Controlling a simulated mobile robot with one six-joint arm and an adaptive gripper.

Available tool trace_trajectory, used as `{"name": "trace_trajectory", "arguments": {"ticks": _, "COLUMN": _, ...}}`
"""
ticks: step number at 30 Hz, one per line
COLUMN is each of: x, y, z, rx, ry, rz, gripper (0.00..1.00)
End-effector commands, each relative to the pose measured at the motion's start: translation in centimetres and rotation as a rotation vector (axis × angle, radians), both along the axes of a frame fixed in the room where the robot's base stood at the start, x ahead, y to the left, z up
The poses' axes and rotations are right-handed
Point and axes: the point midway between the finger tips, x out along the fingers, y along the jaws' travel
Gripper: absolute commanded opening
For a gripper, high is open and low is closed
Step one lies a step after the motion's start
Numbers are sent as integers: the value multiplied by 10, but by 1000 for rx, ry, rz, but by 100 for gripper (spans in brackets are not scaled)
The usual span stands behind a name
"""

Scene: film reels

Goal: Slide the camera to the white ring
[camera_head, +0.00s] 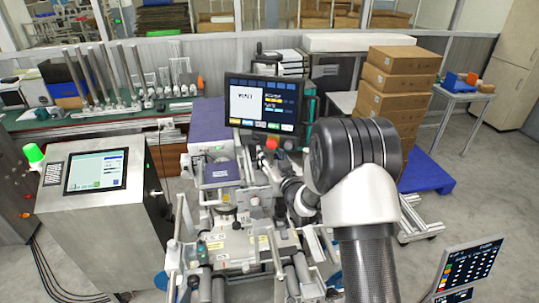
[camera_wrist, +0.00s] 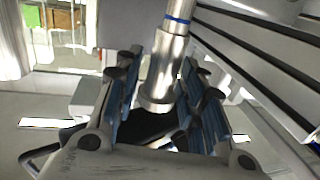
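In the wrist view my gripper (camera_wrist: 166,78) has its two blue-padded fingers apart. A silver cylinder (camera_wrist: 175,45) with a blue band stands between or just beyond them, with a wider collar at its lower end. I see no clear grip on it, and I cannot tell whether it belongs to the camera. In the head view my arm and dark wrist cover part of the bench-top machine (camera_head: 245,243), and my gripper cannot be clearly made out there. I cannot pick out the camera or a white ring for certain in either view.
A monitor (camera_head: 266,106) stands behind the machine. A grey console with a screen (camera_head: 96,170) is at left. Stacked cardboard boxes (camera_head: 396,90) stand on a blue pallet (camera_head: 428,172) at right. A long pale beam with dark grooves (camera_wrist: 262,62) runs close on the right in the wrist view.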

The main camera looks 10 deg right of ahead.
Motion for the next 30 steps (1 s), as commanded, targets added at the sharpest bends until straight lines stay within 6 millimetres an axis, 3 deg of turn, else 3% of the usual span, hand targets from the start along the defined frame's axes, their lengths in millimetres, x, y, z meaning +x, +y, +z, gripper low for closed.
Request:
{"name": "trace_trajectory", "arguments": {"ticks": 15, "x": 0, "y": 0, "z": 0, "rx": 0, "ry": 0, "rz": 0, "gripper": 0}}
{"name": "trace_trajectory", "arguments": {"ticks": 23, "x": 0, "y": 0, "z": -1, "rx": 0, "ry": 0, "rz": 0, "gripper": 0}}
{"name": "trace_trajectory", "arguments": {"ticks": 30, "x": -1, "y": 0, "z": -24, "rx": 0, "ry": 2, "rz": 0, "gripper": 0}}
